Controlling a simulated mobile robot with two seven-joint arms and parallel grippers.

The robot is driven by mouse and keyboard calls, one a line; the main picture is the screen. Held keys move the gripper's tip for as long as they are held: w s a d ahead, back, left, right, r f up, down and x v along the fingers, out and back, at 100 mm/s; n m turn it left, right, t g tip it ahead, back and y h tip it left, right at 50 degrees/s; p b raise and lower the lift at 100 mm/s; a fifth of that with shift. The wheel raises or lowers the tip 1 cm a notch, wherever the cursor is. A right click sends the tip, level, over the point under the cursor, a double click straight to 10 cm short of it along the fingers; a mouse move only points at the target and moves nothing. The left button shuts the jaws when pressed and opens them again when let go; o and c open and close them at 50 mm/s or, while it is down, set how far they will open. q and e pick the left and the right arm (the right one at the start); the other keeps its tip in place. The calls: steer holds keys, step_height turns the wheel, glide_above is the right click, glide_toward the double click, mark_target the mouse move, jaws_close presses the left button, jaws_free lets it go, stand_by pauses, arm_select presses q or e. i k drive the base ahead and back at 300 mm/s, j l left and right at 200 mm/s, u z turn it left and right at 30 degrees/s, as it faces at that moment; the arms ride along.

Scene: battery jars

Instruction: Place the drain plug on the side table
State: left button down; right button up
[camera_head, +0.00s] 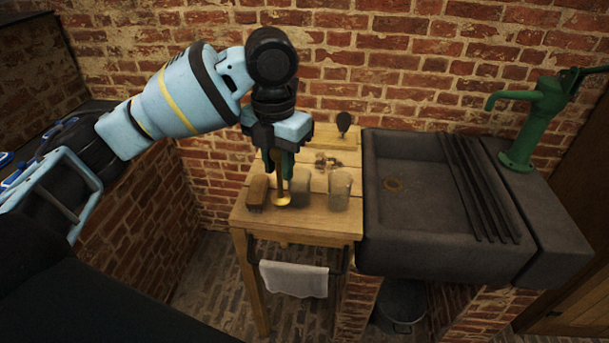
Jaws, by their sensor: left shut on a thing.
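My left gripper (277,162) comes in from the left and points down over the wooden side table (322,221). It is shut on the drain plug (281,199), which has a brass-coloured disc at the bottom and a thin stem rising between the fingers. The plug's disc is at the front half of the table top, between a brown block (257,190) and a grey block (301,188). I cannot tell whether the disc touches the table top. The upper part of the stem is hidden by the gripper. My right gripper is not in view.
A glass jar (340,190) stands right of the blocks, with small pieces (328,161) behind it and a dark paddle-shaped thing (343,122) at the back. A dark stone sink (430,246) with a green pump (533,118) adjoins on the right. A cloth (295,279) hangs in front.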

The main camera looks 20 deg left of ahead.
mark_target(322, 180)
steer(key=i, duration=0.95)
